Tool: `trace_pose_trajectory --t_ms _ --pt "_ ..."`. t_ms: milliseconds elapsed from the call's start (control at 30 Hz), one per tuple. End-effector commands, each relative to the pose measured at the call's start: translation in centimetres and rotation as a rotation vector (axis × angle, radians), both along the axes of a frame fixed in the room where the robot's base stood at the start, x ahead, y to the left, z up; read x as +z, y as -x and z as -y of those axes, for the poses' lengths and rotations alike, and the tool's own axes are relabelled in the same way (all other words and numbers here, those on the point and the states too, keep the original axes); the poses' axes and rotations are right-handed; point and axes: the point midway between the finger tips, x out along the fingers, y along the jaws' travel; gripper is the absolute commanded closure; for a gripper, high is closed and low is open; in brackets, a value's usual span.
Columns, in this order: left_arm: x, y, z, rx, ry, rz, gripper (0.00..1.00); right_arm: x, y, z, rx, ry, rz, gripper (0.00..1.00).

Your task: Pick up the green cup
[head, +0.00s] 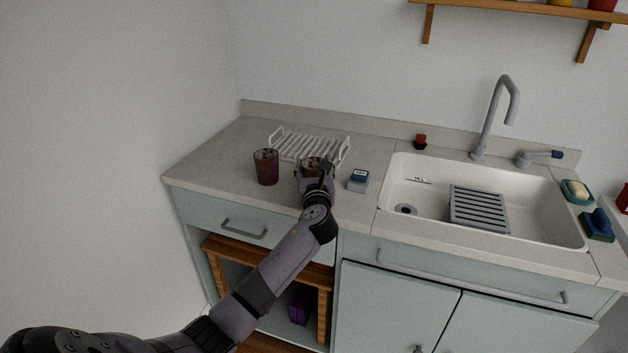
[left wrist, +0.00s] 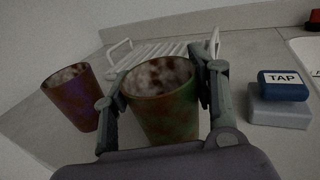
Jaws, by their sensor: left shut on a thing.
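The green cup (left wrist: 166,107) is mottled green and rusty brown and stands between the two fingers of my left gripper (left wrist: 160,95) in the left wrist view. The fingers press on its left and right sides. In the head view my left gripper (head: 315,181) hides most of the cup, and only its top (head: 313,162) shows. I cannot tell whether its base touches the counter. A second cup (head: 266,167), reddish brown and purple, stands upright to the left, apart from the gripper; it also shows in the left wrist view (left wrist: 73,97). My right gripper is not in view.
A white dish rack (head: 303,147) lies behind the cups. A blue and grey block marked TAP (head: 358,180) sits close to the right of my gripper. Farther right is the white sink (head: 440,238) with a grey faucet (head: 492,115). The counter's left end is clear.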

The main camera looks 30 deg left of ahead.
Motion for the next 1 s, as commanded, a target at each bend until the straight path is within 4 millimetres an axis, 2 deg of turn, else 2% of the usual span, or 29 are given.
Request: trace_pose_trajectory --t_ms 333,667,867,1000 --pt "0.0 0.0 0.0 0.0 0.0 0.0 0.75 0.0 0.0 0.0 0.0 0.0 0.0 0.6" --pt "0.6 0.0 0.0 0.0 -0.001 0.002 0.75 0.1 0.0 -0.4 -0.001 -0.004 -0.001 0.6" --pt "3.1 0.0 0.0 -0.001 -0.001 0.004 0.75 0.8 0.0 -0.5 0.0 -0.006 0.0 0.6" --pt "6.4 0.0 -0.1 0.001 -0.001 0.007 0.75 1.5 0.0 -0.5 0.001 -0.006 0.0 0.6"
